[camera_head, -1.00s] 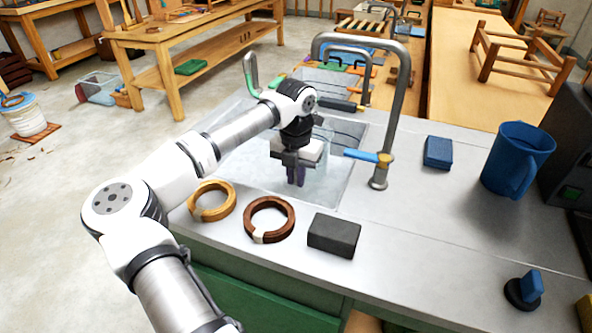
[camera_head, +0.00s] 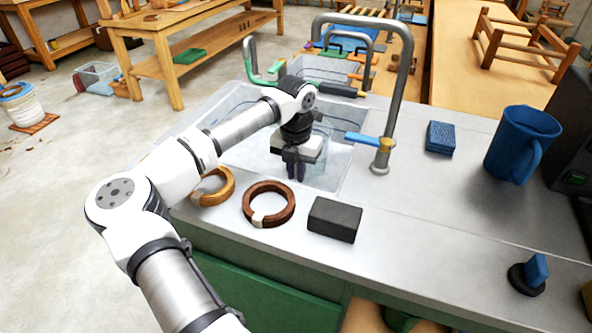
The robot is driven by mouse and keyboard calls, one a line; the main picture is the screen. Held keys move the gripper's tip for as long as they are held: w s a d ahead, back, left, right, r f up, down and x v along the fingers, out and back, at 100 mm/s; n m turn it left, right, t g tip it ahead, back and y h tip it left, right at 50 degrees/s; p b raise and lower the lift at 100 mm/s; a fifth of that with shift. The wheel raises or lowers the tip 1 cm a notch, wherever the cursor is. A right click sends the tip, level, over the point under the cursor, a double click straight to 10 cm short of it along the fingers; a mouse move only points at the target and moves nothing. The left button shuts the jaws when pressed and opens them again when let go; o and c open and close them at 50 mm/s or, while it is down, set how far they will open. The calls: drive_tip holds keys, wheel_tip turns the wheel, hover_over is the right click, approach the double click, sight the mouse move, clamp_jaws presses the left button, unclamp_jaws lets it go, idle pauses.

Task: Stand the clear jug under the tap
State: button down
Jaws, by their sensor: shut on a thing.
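The metal tap (camera_head: 401,85) rises from the counter at the sink's right. Its spout arches left over the sink, and a blue lever (camera_head: 362,138) sits low on it. My gripper (camera_head: 297,172) points down over the sink, left of the tap's base and nearer the front. It is shut on the clear jug (camera_head: 322,132), whose faint see-through outline shows just behind and right of the fingers. The jug's lower part and grip point are hard to make out against the sink. I cannot tell whether it touches the sink floor.
The sink (camera_head: 347,178) has a raised rim. A yellow ring (camera_head: 222,190), a brown ring (camera_head: 288,208) and a dark block (camera_head: 334,220) lie along its front. A blue sponge (camera_head: 440,137) and a blue mug (camera_head: 520,145) stand right of the tap. The counter between is clear.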

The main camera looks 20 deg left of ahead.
drive_tip(key=shift+f+b, duration=0.4)
drive_tip(key=shift+f, duration=0.15)
drive_tip(key=c, duration=1.3)
unclamp_jaws()
drive_tip(key=shift+c, duration=0.2)
drive_tip(key=shift+r, duration=0.1)
